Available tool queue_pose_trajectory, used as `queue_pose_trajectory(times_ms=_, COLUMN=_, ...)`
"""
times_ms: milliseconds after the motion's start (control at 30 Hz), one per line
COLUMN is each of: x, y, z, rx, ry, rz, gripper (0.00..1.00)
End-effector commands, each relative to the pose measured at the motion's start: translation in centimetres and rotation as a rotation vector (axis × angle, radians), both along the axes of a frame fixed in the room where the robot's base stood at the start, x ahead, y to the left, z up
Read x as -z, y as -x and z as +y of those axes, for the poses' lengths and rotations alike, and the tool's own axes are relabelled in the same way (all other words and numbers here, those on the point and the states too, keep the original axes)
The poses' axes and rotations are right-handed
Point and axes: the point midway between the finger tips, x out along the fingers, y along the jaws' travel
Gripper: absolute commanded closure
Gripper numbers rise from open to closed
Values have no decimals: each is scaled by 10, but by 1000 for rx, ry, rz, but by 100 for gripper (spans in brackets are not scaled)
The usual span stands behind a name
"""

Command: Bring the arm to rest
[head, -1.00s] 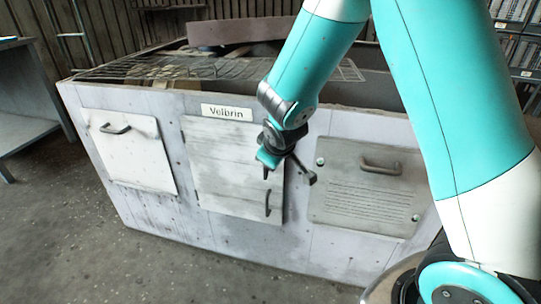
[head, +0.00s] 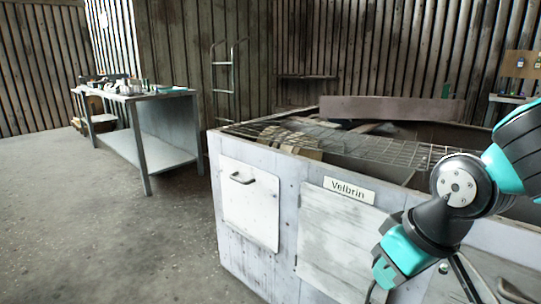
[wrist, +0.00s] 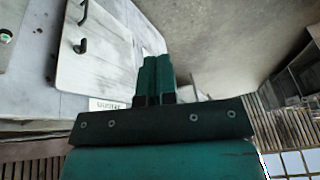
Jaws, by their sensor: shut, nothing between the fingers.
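My gripper (wrist: 154,65) shows in the wrist view with its teal fingers together and nothing between them. In the head view my gripper (head: 388,268) is at the lower right, in front of the housing's front face. The arm is bent, with the wrist joint at the right edge of the picture. The blower housing (head: 288,190) is a large whitish box with a "Velbrin" label (head: 349,190). I cannot tell the gap between gripper and housing.
A wire mesh (head: 350,144) lies over the housing's open top. A white panel with a dark handle (head: 250,205) is on its front left. A grey metal workbench (head: 165,130) stands at the back left. The floor (head: 110,240) on the left is clear.

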Motion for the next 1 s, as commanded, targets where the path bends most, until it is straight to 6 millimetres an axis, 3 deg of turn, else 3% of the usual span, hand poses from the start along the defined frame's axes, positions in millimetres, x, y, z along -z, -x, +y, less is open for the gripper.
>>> queue_pose_trajectory(times_ms=100, x=-23, y=50, z=19, rx=-87, ry=-70, rz=96, gripper=100)
queue_pose_trajectory(times_ms=233, x=-43, y=104, z=30, rx=-198, ry=-105, rz=192, gripper=100)
queue_pose_trajectory(times_ms=300, x=-70, y=103, z=30, rx=-196, ry=-103, rz=202, gripper=100)
queue_pose_trajectory(times_ms=567, x=-139, y=102, z=30, rx=-194, ry=-103, rz=201, gripper=100)
queue_pose_trajectory(times_ms=800, x=-217, y=102, z=30, rx=-194, ry=-102, rz=201, gripper=100)
queue_pose_trajectory(times_ms=1000, x=-244, y=102, z=30, rx=-194, ry=-102, rz=201, gripper=100)
